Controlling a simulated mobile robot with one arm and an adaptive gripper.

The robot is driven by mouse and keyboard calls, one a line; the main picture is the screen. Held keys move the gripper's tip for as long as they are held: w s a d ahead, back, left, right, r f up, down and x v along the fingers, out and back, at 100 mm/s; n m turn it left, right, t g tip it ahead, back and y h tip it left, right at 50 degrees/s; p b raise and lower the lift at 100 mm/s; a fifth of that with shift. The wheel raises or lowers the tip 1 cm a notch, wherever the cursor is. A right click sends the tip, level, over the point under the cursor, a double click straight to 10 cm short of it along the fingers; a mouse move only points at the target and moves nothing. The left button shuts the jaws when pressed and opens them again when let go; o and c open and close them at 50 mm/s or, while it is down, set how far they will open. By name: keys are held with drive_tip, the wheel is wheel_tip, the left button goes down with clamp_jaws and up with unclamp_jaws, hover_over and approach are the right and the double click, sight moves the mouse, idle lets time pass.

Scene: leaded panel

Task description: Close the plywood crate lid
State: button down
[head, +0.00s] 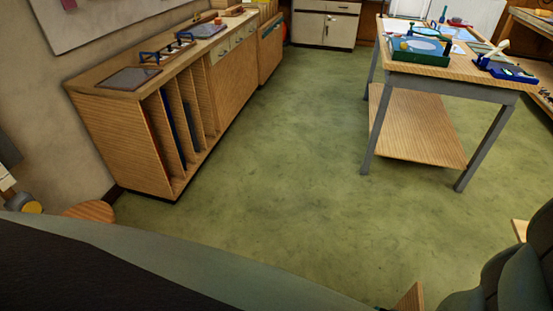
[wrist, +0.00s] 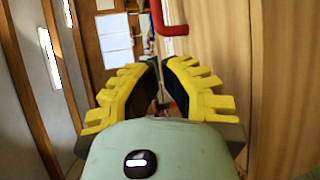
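I cannot make out the plywood crate or its lid for certain in either view. In the wrist view a pale wooden panel (wrist: 222,42) fills the right side. A red bar, like a handle (wrist: 178,29), shows near the top, close to the panel's left edge. My gripper (wrist: 161,68) has yellow ribbed fingers with dark inner pads; their tips come close together, with a narrow dark gap. I see nothing clearly held. The red bar is beyond the fingertips, with no visible contact. In the head view my gripper is out of sight.
A long wooden cabinet (head: 234,85) with upright slots runs along the left wall. A workbench (head: 433,71) with tools and a low shelf stands at upper right. A round wooden top (head: 90,211) is at lower left. Green floor (head: 285,165) lies open between.

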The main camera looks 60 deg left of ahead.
drive_tip(key=x, duration=0.2)
drive_tip(key=p+x, duration=0.1)
drive_tip(key=x, duration=0.3)
drive_tip(key=shift+w+a+r+p, duration=0.2)
drive_tip(key=shift+w+p, duration=0.05)
drive_tip(key=shift+p, duration=0.05)
drive_tip(key=shift+w+f, duration=0.25)
drive_tip(key=shift+w, duration=0.35)
drive_tip(key=shift+w+f, duration=0.1)
drive_tip(key=shift+w, duration=0.1)
drive_tip(key=shift+a, duration=0.1)
